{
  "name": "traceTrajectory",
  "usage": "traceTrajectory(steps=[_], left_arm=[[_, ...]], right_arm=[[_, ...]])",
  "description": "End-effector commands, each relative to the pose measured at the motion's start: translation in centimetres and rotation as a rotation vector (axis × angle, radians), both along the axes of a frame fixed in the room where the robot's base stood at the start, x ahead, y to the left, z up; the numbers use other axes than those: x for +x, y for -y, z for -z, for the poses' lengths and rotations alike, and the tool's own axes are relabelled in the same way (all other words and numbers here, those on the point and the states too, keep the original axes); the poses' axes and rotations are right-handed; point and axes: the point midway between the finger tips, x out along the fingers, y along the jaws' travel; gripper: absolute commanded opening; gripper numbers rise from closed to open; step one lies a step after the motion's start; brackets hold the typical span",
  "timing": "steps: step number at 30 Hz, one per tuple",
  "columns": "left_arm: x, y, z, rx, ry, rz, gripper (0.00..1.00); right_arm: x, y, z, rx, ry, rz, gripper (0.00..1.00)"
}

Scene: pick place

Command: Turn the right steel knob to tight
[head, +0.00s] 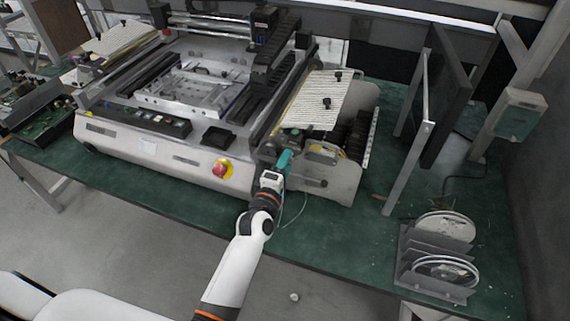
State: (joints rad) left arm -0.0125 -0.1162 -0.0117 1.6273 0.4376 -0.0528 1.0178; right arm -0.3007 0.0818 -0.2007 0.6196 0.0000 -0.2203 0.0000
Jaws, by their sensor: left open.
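My left gripper (285,160), with teal fingers, is open at the front right corner of the white machine (145,147). Its fingers are beside the metal block (320,152) of the feeder unit; I cannot tell whether they touch anything. A small dark knob-like part (323,183) shows on the pale front panel of this unit, right of the gripper. Two small black knobs (338,75) (327,103) stand on the ribbed white plate. I cannot make out for sure which part is the right steel knob; the gripper may hide it. My right gripper is not in view.
A red and yellow emergency button (221,168) is on the machine's front, left of my arm. A grey rack with reels (437,265) stands at the right on the green table (345,228). A dark upright panel (444,90) stands behind it. Green table near the front edge is clear.

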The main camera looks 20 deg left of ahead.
Motion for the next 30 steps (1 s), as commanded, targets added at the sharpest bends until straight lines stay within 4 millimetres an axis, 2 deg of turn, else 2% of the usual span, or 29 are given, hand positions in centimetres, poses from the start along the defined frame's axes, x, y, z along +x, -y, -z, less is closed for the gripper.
traceTrajectory(steps=[5, 13, 23, 30], left_arm=[[0.0, 0.0, 0.0, 0.001, 0.0, 0.0, 0.44], [0.0, 0.0, 0.0, 0.001, -0.001, 0.0, 0.01], [0.0, 0.0, 0.0, 0.047, 0.001, 0.001, 0.01], [0.0, 0.0, -0.1, 0.194, 0.003, 0.002, 0.01]], right_arm=[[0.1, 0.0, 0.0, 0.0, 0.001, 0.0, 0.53], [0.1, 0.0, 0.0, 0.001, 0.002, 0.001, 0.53], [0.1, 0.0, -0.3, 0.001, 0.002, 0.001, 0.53], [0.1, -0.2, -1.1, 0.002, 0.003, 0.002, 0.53]])
